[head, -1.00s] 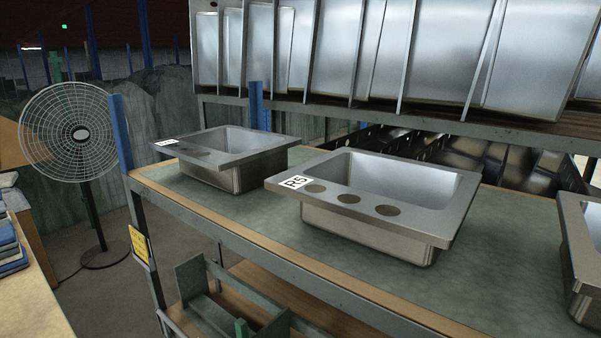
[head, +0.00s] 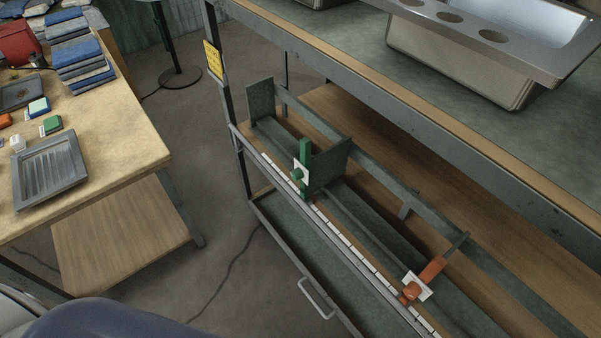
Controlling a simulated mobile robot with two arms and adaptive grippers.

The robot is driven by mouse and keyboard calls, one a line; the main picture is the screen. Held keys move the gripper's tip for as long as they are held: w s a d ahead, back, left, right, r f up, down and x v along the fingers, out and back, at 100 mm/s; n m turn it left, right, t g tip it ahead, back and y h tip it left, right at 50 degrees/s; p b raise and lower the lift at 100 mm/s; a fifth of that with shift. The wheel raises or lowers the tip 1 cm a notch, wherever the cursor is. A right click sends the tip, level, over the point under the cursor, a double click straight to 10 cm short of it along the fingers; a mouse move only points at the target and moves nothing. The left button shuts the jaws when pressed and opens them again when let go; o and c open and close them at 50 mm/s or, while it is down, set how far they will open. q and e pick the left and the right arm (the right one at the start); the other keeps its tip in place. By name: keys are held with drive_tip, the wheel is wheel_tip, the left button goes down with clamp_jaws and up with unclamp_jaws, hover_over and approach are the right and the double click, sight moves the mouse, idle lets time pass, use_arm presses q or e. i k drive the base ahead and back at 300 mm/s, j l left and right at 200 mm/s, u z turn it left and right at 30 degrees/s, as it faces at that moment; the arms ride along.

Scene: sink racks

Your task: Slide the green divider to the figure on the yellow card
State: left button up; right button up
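The green divider (head: 305,158) stands upright on the rail of the lower rack in the head view. It has a green knob and a white plate at its front, and a grey panel beside it. A white marked scale strip (head: 345,243) runs along the rack's front edge, below the divider. The yellow card (head: 213,60) hangs on the rack's left post; its writing is too small to read. Neither of my grippers is in view.
An orange divider (head: 425,279) sits further right on the same rail. A drawer with a handle (head: 317,299) lies below. A wooden table (head: 120,150) with a grey tray (head: 48,172) and blue stacks (head: 80,60) stands left. A steel sink (head: 460,65) stands above.

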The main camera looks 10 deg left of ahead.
sight(322, 168)
drive_tip(key=k+j+u, duration=0.1)
drive_tip(key=j, duration=0.5)
drive_tip(key=k+j, duration=0.15)
drive_tip(key=j, duration=0.5)
drive_tip(key=k+j+u, duration=0.15)
drive_tip(key=j, duration=0.45)
drive_tip(key=i, duration=0.05)
